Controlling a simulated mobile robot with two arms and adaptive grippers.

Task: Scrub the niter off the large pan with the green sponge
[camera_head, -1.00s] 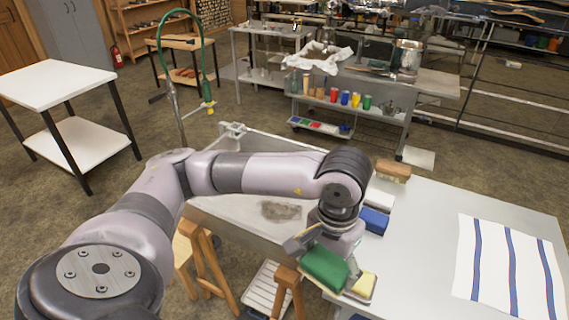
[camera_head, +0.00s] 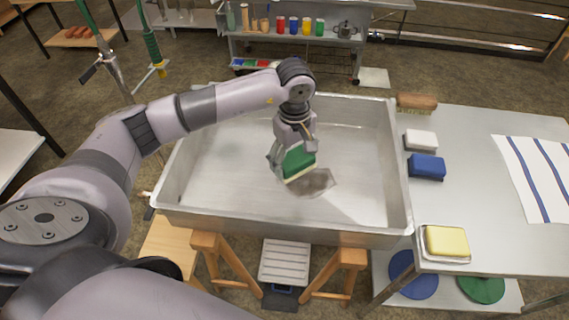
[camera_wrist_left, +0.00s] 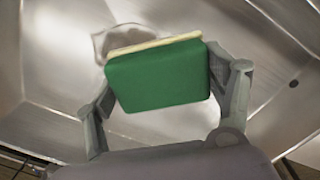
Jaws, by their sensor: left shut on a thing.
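The large pan (camera_head: 230,205) is a wide shallow metal tray on wooden legs, filling the middle of the head view. A brownish-grey niter patch (camera_head: 318,183) lies on its floor; part of it shows in the left wrist view (camera_wrist_left: 112,38) just beyond the sponge. My left gripper (camera_head: 292,160) is shut on the green sponge (camera_head: 299,160), which has a pale yellow side. The sponge (camera_wrist_left: 158,80) is held between both fingers in the left wrist view. It is inside the pan beside the patch; whether it touches the floor I cannot tell. My right gripper is not in view.
The metal side table (camera_head: 480,190) stands right of the pan. It holds a yellow sponge (camera_head: 447,241) on a tray, a blue sponge (camera_head: 427,166), a white block (camera_head: 421,140), a brush (camera_head: 417,102) and a striped towel (camera_head: 535,175). The pan's raised walls surround my gripper.

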